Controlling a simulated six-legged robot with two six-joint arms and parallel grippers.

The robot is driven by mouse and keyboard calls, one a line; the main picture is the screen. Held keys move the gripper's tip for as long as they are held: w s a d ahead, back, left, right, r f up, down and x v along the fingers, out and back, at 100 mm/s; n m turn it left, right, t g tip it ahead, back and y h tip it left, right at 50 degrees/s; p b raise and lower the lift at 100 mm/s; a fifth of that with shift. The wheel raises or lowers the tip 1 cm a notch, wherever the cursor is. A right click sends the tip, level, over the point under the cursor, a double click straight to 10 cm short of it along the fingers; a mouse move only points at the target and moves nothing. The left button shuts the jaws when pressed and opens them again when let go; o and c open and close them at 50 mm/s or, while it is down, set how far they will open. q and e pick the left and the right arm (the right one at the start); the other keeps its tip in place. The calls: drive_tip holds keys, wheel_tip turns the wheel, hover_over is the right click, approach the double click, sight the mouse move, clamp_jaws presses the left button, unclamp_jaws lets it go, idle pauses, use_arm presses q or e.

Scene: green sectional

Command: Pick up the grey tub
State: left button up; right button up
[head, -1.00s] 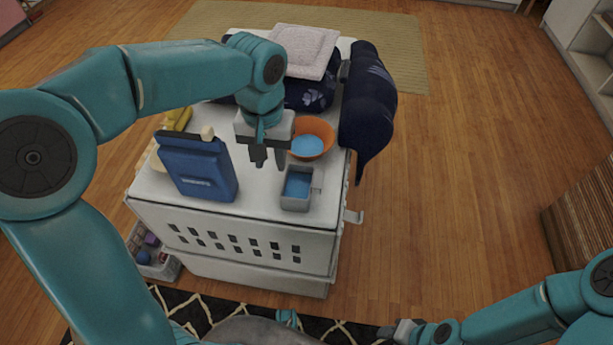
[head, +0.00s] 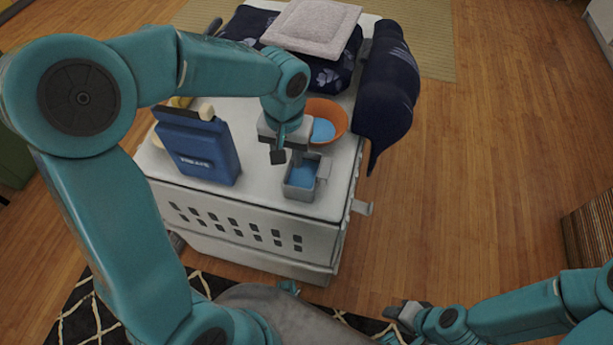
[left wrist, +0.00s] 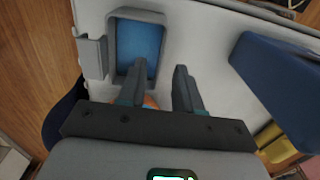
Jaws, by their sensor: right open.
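The grey tub (head: 299,193) is a small open box with blue inside and a side tab. It stands upright near the front right of the white cabinet top. It also shows in the left wrist view (left wrist: 113,42). My left gripper (head: 288,157) is open and empty, pointing down at the tub's back left. In the left wrist view its fingers (left wrist: 160,78) are apart, one overlapping the tub's opening and one to the right of its wall. I cannot tell whether they touch it. My right gripper (head: 394,312) is open and low at the bottom, away from the cabinet.
An orange bowl (head: 338,112) with blue inside stands just behind the tub. A blue bag-like object (head: 198,150) stands to the left. Dark cushions (head: 388,90) and a pale folded cloth (head: 312,27) lie at the back. The cabinet top (head: 250,192) is bare between the blue object and the tub.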

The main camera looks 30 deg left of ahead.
sight(289, 170)
use_arm(q)
wheel_tip(289, 170, down, 6)
drive_tip(key=shift+w+a+f+b, duration=0.15)
drive_tip(key=shift+f+b, duration=0.05)
drive_tip(key=shift+b, duration=0.6)
clamp_jaws()
